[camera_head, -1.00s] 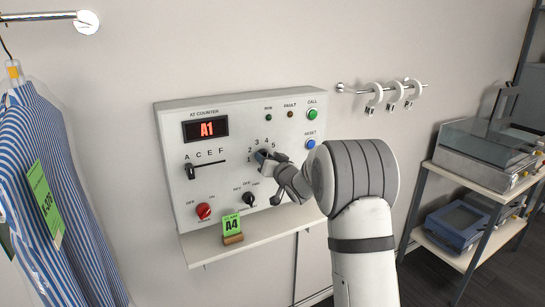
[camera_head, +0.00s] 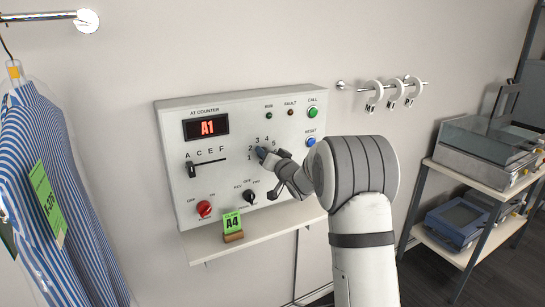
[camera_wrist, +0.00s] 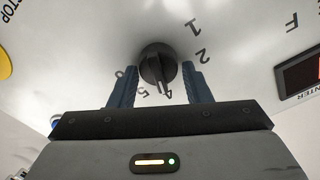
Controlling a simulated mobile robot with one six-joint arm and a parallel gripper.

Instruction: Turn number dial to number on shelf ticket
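The number dial is a round black knob (camera_wrist: 157,66) in the wrist view, ringed by printed numbers. Its pointer aims down in that view, at about the 4. In the head view the dial is mostly hidden by my gripper (camera_head: 268,160). In the wrist view my gripper (camera_wrist: 160,80) is open, one blue finger on each side of the knob with a visible gap. The green shelf ticket (camera_head: 232,222) reads A4 and stands on the small shelf (camera_head: 206,244). The counter display (camera_head: 206,127) shows A1 in red.
The white panel (camera_head: 180,225) also carries a letter slider (camera_head: 190,170), a red knob (camera_head: 204,208), a lower black knob (camera_head: 248,197), a green button (camera_head: 312,113) and a blue button (camera_head: 311,142). Striped shirts (camera_head: 50,200) hang at left; a shelving rack (camera_head: 470,174) stands at right.

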